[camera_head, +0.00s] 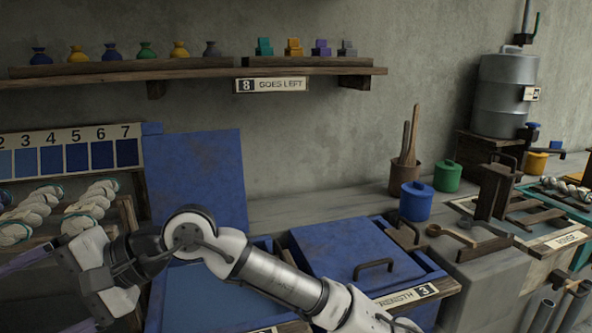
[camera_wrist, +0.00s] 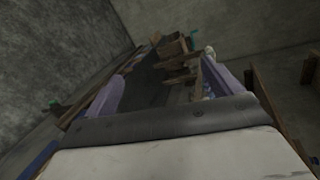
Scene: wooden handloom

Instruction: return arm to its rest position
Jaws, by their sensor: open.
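My arm stretches across the lower part of the head view, in front of the blue bins, with its wrist bent toward the left. My gripper (camera_head: 38,296) is at the lower left edge, and its purple fingers are partly cut off by the frame. In the wrist view, the two purple fingers of my gripper (camera_wrist: 162,82) stand apart with nothing seen held between them. Wooden framework (camera_wrist: 180,62) shows beyond and between the fingers; how far away it is I cannot tell.
An open blue bin lid (camera_head: 197,175) stands behind my forearm; a shut blue lid (camera_head: 355,250) lies right of it. White yarn bundles (camera_head: 90,208) sit on a rack near my gripper. A wooden spoon (camera_head: 455,236) lies on the right.

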